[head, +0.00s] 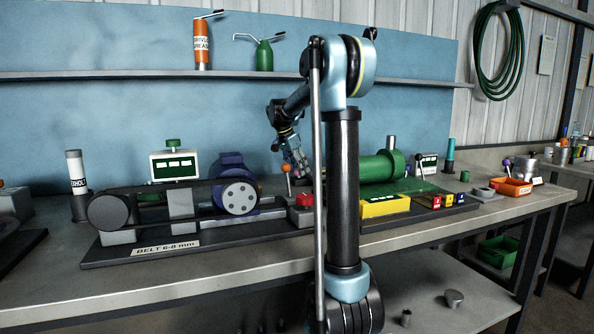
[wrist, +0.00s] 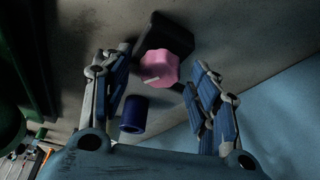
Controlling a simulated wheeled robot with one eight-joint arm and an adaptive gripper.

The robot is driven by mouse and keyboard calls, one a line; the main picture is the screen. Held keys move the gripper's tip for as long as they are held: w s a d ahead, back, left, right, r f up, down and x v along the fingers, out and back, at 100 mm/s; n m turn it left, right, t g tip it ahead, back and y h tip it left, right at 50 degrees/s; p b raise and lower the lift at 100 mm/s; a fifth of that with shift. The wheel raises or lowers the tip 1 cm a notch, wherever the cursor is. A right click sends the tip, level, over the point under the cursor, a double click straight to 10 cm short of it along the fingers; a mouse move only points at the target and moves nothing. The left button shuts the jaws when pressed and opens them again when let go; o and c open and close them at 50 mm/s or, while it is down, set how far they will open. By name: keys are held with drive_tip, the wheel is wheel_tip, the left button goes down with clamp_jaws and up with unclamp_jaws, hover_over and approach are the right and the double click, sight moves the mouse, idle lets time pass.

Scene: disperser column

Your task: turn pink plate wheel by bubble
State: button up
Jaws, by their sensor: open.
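The pink plate wheel (wrist: 163,66) shows in the wrist view as a lobed pink knob with a short white mark on its face. It sits against a dark block (wrist: 158,32). My gripper (wrist: 154,78) is open, with one finger to the left and one to the right of the wheel in the picture. Nothing is seen between the pads in contact with them. In the head view my gripper (head: 297,158) is over the bench behind the belt rig, and the wheel cannot be made out there. I cannot make out a bubble in either view.
A blue cylinder (wrist: 133,114) stands near the wheel in the wrist view. In the head view a red-orange knobbed lever (head: 287,168), a green cylinder (head: 372,168) and a yellow box (head: 386,206) are close to my arm. The bench's front strip (head: 230,255) is clear.

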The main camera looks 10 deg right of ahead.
drive_tip(key=c, duration=1.1)
drive_tip(key=shift+o, duration=0.2)
drive_tip(key=shift+a, duration=0.1)
drive_tip(key=shift+n, duration=0.3)
drive_tip(key=n, duration=0.1)
drive_tip(key=n+t, duration=0.1)
drive_tip(key=n, duration=0.1)
drive_tip(key=n+y, duration=0.1)
drive_tip(key=shift+s+d+n+t, duration=0.15)
drive_tip(key=shift+d+n+t, duration=0.15)
drive_tip(key=shift+t, duration=0.1)
drive_tip(key=shift+n+t+y, duration=0.4)
drive_tip(key=shift+n+y, duration=0.6)
drive_tip(key=shift+n, duration=1.5)
